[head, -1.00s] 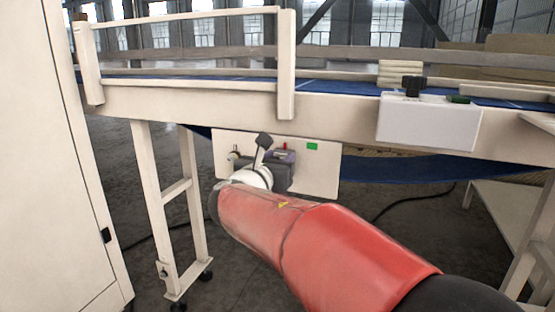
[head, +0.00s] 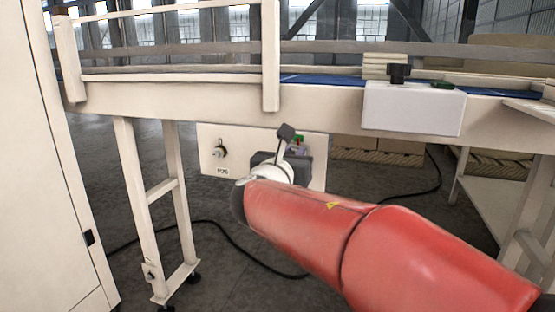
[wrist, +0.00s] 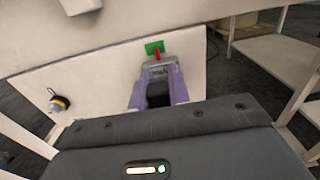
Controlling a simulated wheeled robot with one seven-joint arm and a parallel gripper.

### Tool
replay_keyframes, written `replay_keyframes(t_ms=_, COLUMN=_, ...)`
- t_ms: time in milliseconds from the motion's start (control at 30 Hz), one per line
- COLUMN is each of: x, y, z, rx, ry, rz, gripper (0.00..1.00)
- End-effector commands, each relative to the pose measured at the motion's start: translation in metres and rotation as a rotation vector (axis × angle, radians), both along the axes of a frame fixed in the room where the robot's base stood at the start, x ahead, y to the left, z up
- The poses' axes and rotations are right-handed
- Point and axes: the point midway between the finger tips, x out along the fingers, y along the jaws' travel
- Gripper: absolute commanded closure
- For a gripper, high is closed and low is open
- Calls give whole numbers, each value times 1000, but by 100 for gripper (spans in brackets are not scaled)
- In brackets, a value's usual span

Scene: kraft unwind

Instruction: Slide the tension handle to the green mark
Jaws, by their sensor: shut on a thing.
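The tension handle (wrist: 157,68) is a grey piece with a red pointer (wrist: 157,54) on a pale panel (wrist: 95,75). The pointer overlaps the lower part of the green mark (wrist: 154,46) in the wrist view. My gripper (wrist: 158,78) has purple fingers shut on the handle. In the head view, the green mark (head: 300,138) shows just above my gripper (head: 299,150). My wrist hides most of the handle there.
A knob (head: 219,152) sticks out at the panel's left. The panel hangs below the long pale machine frame (head: 200,99). A white control box (head: 414,108) is at the right. Frame legs (head: 135,190) and a tall cabinet (head: 65,160) stand at the left.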

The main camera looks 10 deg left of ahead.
Motion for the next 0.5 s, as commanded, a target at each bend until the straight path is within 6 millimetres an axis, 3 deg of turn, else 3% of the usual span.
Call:
replay_keyframes(t_ms=200, x=0, y=1, z=0, rx=-1, ry=1, rz=1, gripper=100)
replay_keyframes(t_ms=233, x=0, y=1, z=0, rx=-1, ry=1, rz=1, gripper=81)
replay_keyframes(t_ms=300, x=0, y=1, z=0, rx=-1, ry=1, rz=1, gripper=71)
replay_keyframes(t_ms=400, x=0, y=1, z=0, rx=-1, ry=0, rz=1, gripper=60)
replay_keyframes(t_ms=500, x=0, y=1, z=0, rx=-1, ry=0, rz=1, gripper=60)
